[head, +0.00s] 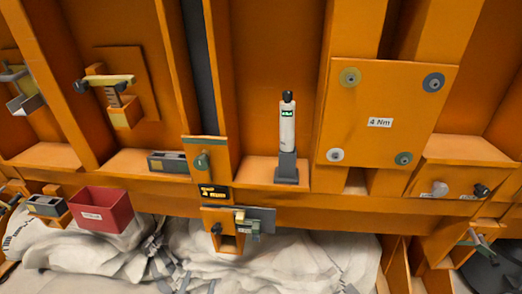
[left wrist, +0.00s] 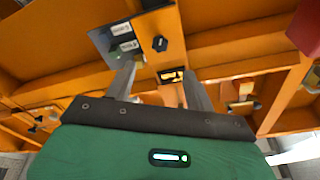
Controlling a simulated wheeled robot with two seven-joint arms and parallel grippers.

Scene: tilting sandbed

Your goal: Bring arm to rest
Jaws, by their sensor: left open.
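My left gripper (left wrist: 157,72) fills the lower part of the left wrist view, with a green body and a dark band. Its two grey fingers stand apart, with nothing held between them. Beyond the fingertips is a dark label with yellow markings (left wrist: 172,76) on orange structure. I cannot clearly make out the left gripper in the head view. My right gripper shows in neither view.
Orange frames fill the head view. A white and grey tool (head: 287,135) stands upright on a ledge beside a "4 Nm" panel (head: 388,105). A red bin (head: 101,209) is at lower left above pale crumpled fabric (head: 310,262). A black knob (left wrist: 160,43) is near the left fingers.

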